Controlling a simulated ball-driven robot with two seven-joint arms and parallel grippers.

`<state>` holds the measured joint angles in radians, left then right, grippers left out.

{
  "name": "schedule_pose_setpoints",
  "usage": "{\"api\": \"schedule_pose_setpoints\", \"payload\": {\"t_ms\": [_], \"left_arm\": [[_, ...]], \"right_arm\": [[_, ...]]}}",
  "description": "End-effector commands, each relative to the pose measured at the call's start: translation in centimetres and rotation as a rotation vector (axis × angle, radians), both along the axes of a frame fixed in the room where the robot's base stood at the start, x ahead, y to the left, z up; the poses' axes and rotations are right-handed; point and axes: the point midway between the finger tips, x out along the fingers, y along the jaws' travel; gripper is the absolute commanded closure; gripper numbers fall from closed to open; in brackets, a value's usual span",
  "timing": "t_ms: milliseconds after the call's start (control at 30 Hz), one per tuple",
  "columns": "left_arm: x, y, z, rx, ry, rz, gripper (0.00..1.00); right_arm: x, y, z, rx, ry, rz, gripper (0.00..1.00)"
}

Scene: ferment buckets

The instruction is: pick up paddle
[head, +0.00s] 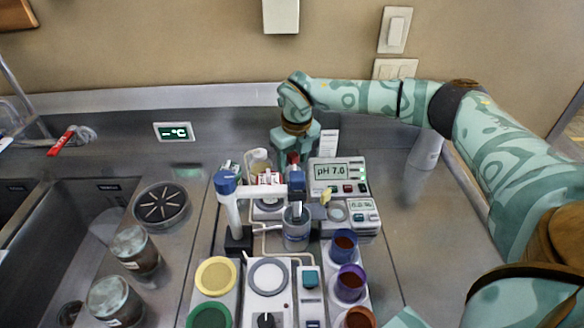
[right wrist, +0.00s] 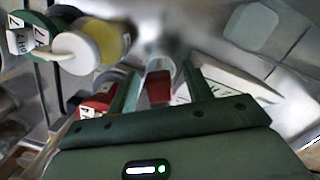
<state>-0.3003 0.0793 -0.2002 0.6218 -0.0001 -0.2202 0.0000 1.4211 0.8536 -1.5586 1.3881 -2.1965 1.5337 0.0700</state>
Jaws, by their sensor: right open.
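My right gripper (head: 293,160) points down at the back of the bench, behind the blue-topped stirring stand (head: 228,184). It also shows in the right wrist view (right wrist: 163,78), where its two green fingers are spread apart. A small red thing (right wrist: 158,88) under a pale, clear tube-like piece shows between the fingers; I cannot tell whether they touch it. I cannot make out a paddle for certain in either view; the spot below the gripper is partly hidden by the stand and instruments. My left gripper is not in view.
A pH meter (head: 337,174) stands right of the gripper. A clear beaker (head: 296,228) is in front. Two jars (head: 135,250) are left. The bench at right is mostly clear.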

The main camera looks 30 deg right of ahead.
Motion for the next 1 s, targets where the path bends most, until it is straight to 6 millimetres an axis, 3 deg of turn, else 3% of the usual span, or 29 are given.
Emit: {"api": "schedule_pose_setpoints", "payload": {"t_ms": [167, 333, 667, 1000], "left_arm": [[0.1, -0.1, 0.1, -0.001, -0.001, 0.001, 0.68], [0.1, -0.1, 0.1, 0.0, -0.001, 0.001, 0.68], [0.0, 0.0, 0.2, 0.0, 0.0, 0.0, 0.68], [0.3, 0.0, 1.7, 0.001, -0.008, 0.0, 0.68]], "right_arm": [[0.0, 0.0, 0.1, 0.0, -0.001, 0.0, 0.53], [0.0, 0.0, 0.1, 0.0, -0.001, 0.0, 0.98], [0.0, 0.0, 0.5, 0.0, -0.002, 0.0, 0.99], [0.1, 0.0, 7.5, 0.001, -0.005, 0.0, 0.99]]}}
